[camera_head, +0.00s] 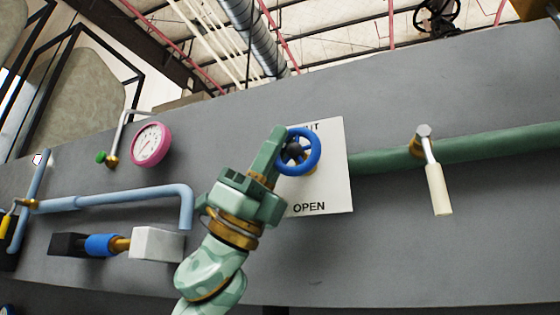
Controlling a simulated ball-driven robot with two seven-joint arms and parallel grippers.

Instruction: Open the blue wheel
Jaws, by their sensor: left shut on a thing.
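The blue wheel (313,152) is a small handwheel with a dark hub, in front of a white plate (333,186) on the grey panel. The plate has "OPEN" at its lower edge and a partly covered word ending in "UT" at its top. My left gripper (282,150), on a pale green arm from below, is shut on the wheel's left side. Its fingers hide that part of the rim. My right gripper is not in view.
A pink gauge (149,144) and a light blue pipe (120,197) are left on the panel (400,255). A green pipe (480,147) runs right, with a cream-handled lever (437,185). A block with a blue band (101,245) sits at lower left.

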